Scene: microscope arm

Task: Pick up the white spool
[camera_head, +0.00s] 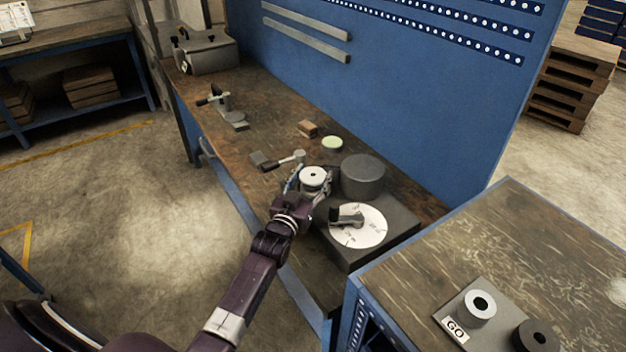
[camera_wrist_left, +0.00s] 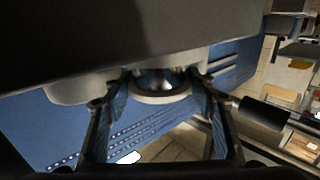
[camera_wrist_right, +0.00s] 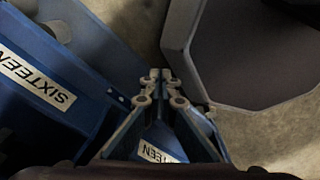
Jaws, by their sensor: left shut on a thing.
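The white spool (camera_head: 313,174) has a round pale top with a dark centre hole. It sits between the fingers of my left gripper (camera_head: 308,183), at the near side of the workbench beside a dark grey cylinder. My left gripper is shut on it. In the left wrist view the spool's pale rim (camera_wrist_left: 162,97) shows between the two fingers (camera_wrist_left: 155,98). I cannot tell whether its underside touches the bench. My right gripper (camera_wrist_right: 160,78) shows only in the right wrist view, with its fingertips together and nothing seen between them.
A small hammer-like tool (camera_head: 280,160) and a pale green disc (camera_head: 332,143) lie behind.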

